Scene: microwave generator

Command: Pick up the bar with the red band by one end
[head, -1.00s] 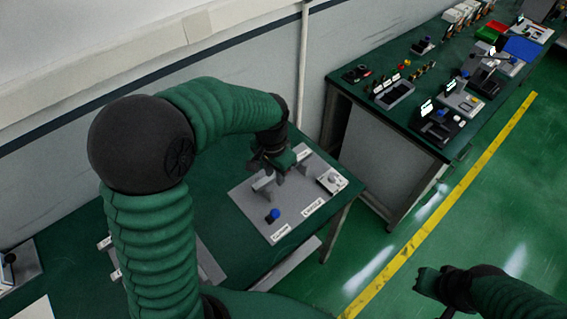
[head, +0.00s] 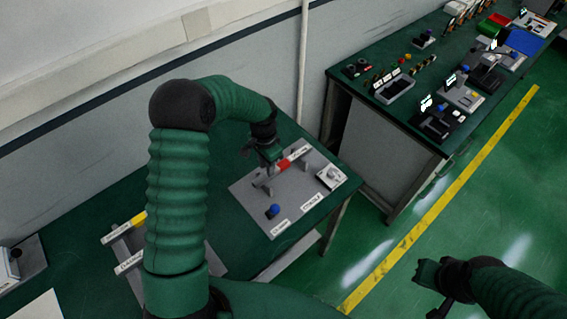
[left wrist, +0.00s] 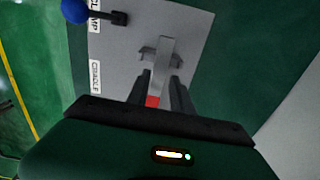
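The bar with the red band (head: 284,164) lies across the cradle's upright supports on a grey board on the green table. Its grey length (left wrist: 161,60) shows in the left wrist view, with part of the red band low between my fingers. My left gripper (head: 270,168) is over the bar, to the left of the red band. In the left wrist view its fingers (left wrist: 160,85) are apart, one on each side of the bar in the picture. I cannot tell whether they touch it. My right gripper (head: 428,288) hangs over the floor at lower right, away from the bar; its fingers are unclear.
A blue-knobbed clamp (head: 272,211) stands on the board's near left, and a light grey device (head: 331,177) at its right. Another rack with a yellow-banded bar (head: 138,219) is at left, partly behind my arm. A second table (head: 345,85) stands at right.

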